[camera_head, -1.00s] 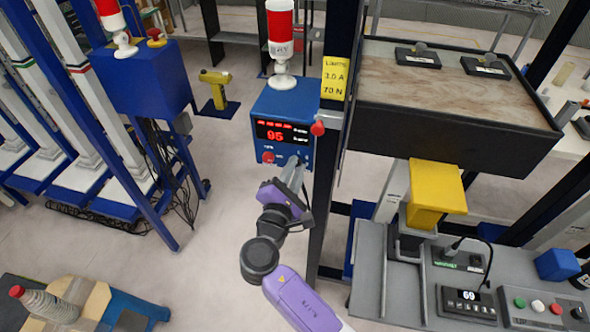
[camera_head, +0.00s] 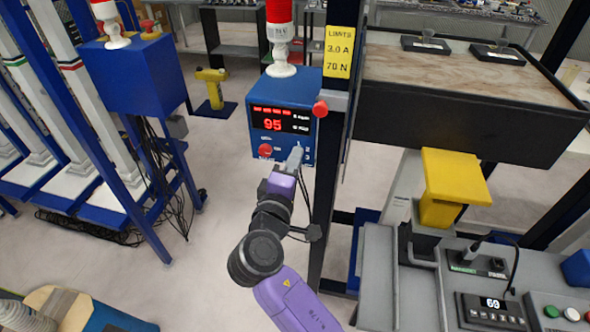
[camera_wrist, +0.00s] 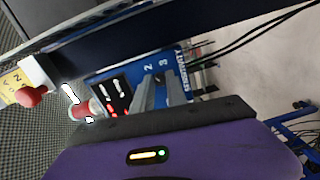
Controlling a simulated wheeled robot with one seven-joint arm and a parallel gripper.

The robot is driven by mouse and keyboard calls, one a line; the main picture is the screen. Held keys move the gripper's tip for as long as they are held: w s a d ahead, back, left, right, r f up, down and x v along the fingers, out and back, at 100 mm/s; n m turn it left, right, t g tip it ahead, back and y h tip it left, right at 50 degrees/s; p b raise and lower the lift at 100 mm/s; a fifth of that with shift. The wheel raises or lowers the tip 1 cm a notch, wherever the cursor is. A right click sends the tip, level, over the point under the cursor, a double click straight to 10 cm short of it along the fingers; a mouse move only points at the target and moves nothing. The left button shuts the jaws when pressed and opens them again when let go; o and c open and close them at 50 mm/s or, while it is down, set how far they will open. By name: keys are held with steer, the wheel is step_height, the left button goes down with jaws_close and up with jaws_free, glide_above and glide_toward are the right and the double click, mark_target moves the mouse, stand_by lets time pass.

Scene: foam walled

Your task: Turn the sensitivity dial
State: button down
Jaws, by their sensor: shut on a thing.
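The blue control box (camera_head: 300,94) has a red display reading 95 and a red button (camera_head: 265,150) at its lower left. My gripper (camera_head: 296,153) reaches the lower right of its front face and is shut on the sensitivity dial there. The dial itself is hidden by the fingers in both views. In the wrist view, my gripper (camera_wrist: 160,88) has both fingers at the blue panel (camera_wrist: 178,70), beside the printed numbers 2 and 3 and a partly readable sensitivity label.
A dark post (camera_head: 337,130) with a yellow limits sign (camera_head: 340,52) stands close right of the box. A red knob (camera_head: 320,109) sticks out beside it. A red-and-white lamp (camera_head: 281,35) stands on top.

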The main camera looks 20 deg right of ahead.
steer(key=shift+f+m+b, duration=0.15)
steer(key=shift+m+b, duration=0.5)
steer(key=shift+m, duration=0.15)
steer(key=c, duration=1.3)
jaws_free()
steer(key=b+v, duration=0.1)
steer(key=v, duration=0.6)
steer(key=shift+s+a, duration=0.2)
steer(key=shift+s, duration=0.15)
